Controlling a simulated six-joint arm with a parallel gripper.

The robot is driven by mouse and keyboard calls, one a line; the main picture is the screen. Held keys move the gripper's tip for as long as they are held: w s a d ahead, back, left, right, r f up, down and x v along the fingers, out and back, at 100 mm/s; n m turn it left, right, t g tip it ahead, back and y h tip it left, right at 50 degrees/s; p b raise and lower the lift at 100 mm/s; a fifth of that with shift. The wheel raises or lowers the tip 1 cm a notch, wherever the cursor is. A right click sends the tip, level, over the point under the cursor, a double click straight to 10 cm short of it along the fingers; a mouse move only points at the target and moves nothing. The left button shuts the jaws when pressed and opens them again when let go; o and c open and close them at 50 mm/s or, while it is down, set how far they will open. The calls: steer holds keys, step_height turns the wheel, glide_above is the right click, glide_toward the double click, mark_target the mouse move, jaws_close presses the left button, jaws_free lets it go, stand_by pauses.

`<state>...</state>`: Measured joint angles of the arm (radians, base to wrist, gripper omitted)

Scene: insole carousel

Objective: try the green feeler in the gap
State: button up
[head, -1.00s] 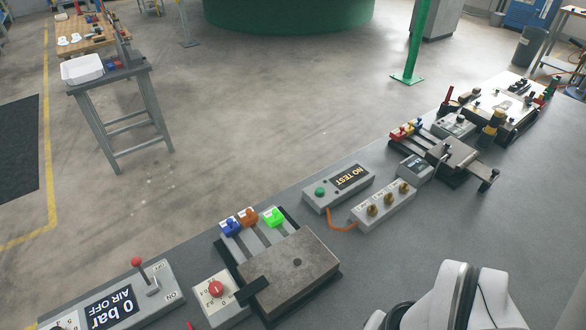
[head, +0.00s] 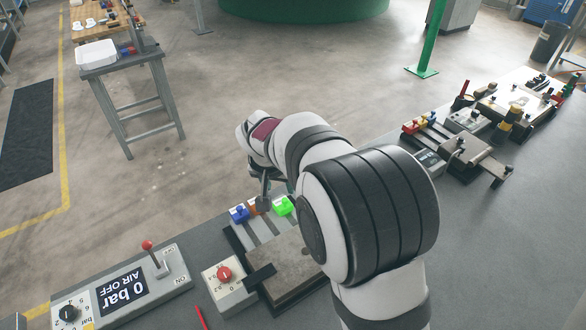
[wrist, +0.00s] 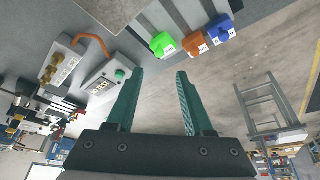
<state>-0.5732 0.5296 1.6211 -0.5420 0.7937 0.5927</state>
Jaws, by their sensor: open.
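The green feeler (head: 284,206) lies at the far end of a slotted rack, beside the orange feeler (head: 254,206) and the blue feeler (head: 239,214). In the wrist view the green feeler (wrist: 163,44) shows just beyond the fingertips, with the orange (wrist: 195,43) and blue (wrist: 221,28) ones to its right. My gripper (wrist: 160,75) is open and empty, its two teal fingers apart, and no finger is seen touching a feeler. A grey metal block (head: 290,265) stands in front of the feelers, partly hidden by my arm. I cannot make out the gap.
Another station with red, yellow and blue handles (head: 420,122) is at the right. The NO TEST box (wrist: 108,75) shows in the wrist view.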

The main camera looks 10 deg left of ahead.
mark_target(285, 200)
steer(key=x, duration=0.9)
steer(key=shift+w+f, duration=0.1)
steer(key=shift+f, duration=0.25)
steer(key=shift+c, duration=0.2)
